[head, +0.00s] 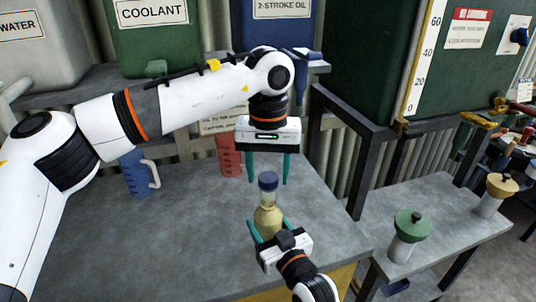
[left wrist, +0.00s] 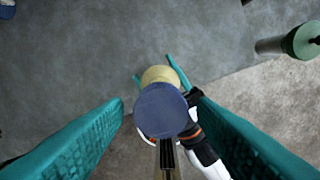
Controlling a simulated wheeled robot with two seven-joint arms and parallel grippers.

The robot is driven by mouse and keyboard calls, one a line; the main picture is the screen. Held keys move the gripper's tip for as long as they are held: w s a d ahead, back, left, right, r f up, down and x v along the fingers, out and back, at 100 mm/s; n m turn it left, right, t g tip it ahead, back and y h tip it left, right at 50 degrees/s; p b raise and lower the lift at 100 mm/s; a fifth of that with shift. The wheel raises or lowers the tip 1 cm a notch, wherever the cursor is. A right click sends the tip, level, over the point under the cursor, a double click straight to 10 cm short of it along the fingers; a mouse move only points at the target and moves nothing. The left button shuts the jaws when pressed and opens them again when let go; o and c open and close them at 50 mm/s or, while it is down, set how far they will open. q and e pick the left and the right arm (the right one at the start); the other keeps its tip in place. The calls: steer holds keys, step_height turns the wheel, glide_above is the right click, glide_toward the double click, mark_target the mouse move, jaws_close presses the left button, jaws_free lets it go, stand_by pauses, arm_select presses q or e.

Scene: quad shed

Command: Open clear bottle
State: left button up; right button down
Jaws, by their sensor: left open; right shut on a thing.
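The clear bottle (head: 267,212) stands upright with yellowish liquid inside and a dark blue cap (head: 268,181) on top. My right gripper (head: 268,238) is shut around the bottle's lower body. My left gripper (head: 267,180) points straight down above the bottle, its teal fingers open and apart on either side of the cap's line. In the left wrist view the blue cap (left wrist: 161,109) shows from above between the open fingers, touching neither. The yellowish bottle shoulder (left wrist: 160,75) shows just behind it. The bottle's base is partly hidden by my right gripper.
A blue jug (head: 136,175) and a red jug (head: 229,155) stand at the back of the grey bench (head: 110,245). A green-lidded container (head: 408,232) and a yellow-lidded one (head: 494,192) stand on the right bench. Large tanks line the back.

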arm_select(q)
steer(key=shift+f, duration=0.25)
